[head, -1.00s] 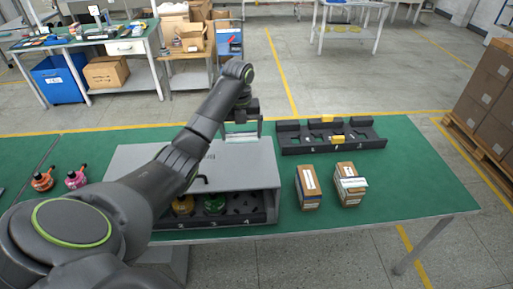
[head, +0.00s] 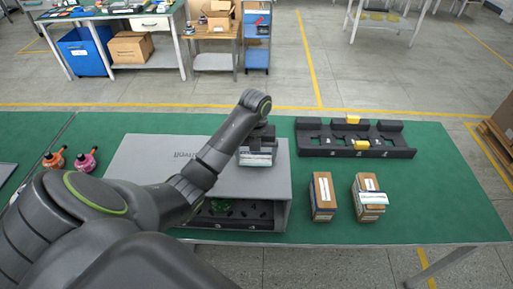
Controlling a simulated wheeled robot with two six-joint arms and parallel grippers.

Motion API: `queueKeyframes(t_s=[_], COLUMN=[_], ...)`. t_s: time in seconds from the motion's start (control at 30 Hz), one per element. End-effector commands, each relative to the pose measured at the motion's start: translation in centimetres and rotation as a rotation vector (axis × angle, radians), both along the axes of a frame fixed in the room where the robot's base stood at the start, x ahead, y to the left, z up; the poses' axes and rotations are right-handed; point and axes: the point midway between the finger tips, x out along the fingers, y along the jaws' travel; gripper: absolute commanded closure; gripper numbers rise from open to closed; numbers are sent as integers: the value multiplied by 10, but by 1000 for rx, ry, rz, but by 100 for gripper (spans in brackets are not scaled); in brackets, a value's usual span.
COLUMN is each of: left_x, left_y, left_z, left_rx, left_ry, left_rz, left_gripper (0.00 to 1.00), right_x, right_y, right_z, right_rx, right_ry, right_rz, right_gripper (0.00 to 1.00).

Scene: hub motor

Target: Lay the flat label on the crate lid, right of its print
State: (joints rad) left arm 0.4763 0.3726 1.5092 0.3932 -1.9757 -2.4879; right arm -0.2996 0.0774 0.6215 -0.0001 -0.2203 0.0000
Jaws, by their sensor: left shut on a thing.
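The grey crate (head: 135,165) stands on the green table with its flat lid up and its front open. Dark print (head: 185,155) shows on the lid, partly beside my arm. My left gripper (head: 257,163) is shut on the flat label (head: 258,159), a pale piece held level at the lid's right part, right of the print. I cannot tell whether the label touches the lid. My left arm covers the lid's middle and front. My right gripper is out of view.
A black tray (head: 400,152) with yellow pieces lies behind right. Two brown boxes (head: 323,197) (head: 369,198) stand right of the crate. Green table is clear at far right.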

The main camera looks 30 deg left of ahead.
Motion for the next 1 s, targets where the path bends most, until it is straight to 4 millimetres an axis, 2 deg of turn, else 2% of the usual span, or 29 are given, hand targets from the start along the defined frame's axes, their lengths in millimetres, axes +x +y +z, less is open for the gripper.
queueKeyframes(t_s=[0.3, 0.6, 0.8, 0.83, 0.9, 1.0], left_x=[-1, -1, -1, -1, -2, -2], left_y=[-1, -1, -1, -1, -1, -1], left_z=[-3, -12, -15, -15, -15, -16], left_rx=[-1, 0, -1, -1, -1, -1], left_ry=[-3, -1, -2, -2, -1, 1], left_rz=[-3, -2, -2, -2, -2, -2], left_gripper=[35, 35, 35, 7, 0, 0], right_x=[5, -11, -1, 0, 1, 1], right_y=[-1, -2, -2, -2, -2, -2], right_z=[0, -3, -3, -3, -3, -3], right_rx=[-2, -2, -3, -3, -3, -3], right_ry=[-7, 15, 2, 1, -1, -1], right_rz=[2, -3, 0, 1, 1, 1], right_gripper=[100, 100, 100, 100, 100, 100])
